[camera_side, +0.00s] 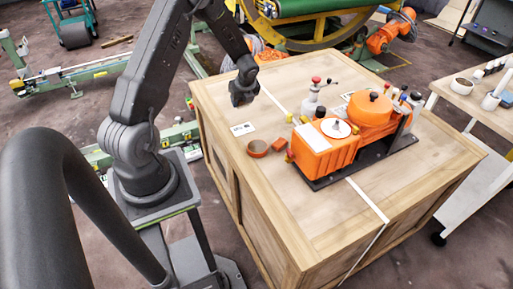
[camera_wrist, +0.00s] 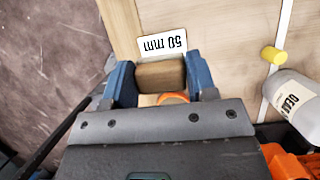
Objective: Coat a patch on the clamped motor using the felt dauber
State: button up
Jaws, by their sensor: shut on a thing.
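My gripper (camera_side: 243,92) hangs above the crate's left part in the side view. In the wrist view its blue fingers (camera_wrist: 160,82) are shut on a brown block-shaped piece, which I take to be the felt dauber (camera_wrist: 160,74). Its lower end is hidden, and it is not distinct in the side view. The orange motor (camera_side: 370,110) sits in an orange housing on a dark base, right of my gripper and apart from it. A small orange-brown pot (camera_side: 257,148) stands on the crate below my gripper. An orange curved edge (camera_wrist: 173,97) shows behind the held piece.
The wooden crate top (camera_side: 325,215) has free room at the front. A "50 mm" card (camera_side: 242,129) lies near the pot and shows in the wrist view (camera_wrist: 162,44).

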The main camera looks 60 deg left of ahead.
dwell(0.4)
send_over(256, 144)
jog(key=d, duration=0.1)
jog(key=shift+f, duration=0.95)
jog(key=shift+d+f, duration=0.1)
jog(key=shift+f, duration=2.85)
jog(key=shift+f, duration=0.6)
jog(key=shift+r, duration=0.1)
jog(key=shift+r, duration=3.45)
